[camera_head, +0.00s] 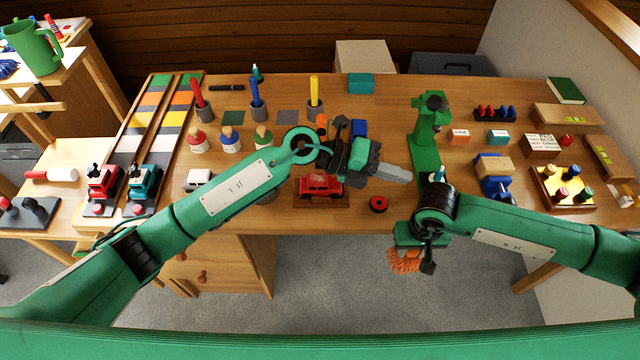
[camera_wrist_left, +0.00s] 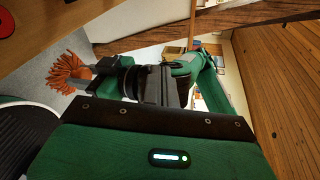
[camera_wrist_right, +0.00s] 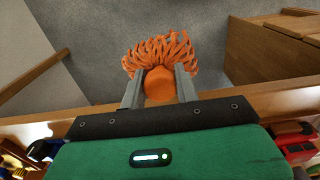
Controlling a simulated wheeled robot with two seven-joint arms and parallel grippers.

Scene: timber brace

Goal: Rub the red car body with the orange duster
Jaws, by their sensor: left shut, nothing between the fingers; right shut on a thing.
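The red car body (camera_head: 320,187) sits on a small wooden base on the table, in the middle of the head view. My left gripper (camera_head: 408,174) is shut and empty, above the table and to the right of the car. My right gripper (camera_head: 408,248) is shut on the orange duster (camera_head: 405,262) and holds it off the front edge of the table, to the right of and nearer than the car. In the right wrist view the duster (camera_wrist_right: 160,52) has its orange strands pointing away from the fingers. The duster also shows in the left wrist view (camera_wrist_left: 68,73).
A red ring (camera_head: 378,204) lies right of the car, and a white toy car (camera_head: 199,179) stands to its left. A green stand (camera_head: 425,150) rises behind my right gripper. Pots with coloured sticks stand farther back. Drawers (camera_head: 215,262) are under the table.

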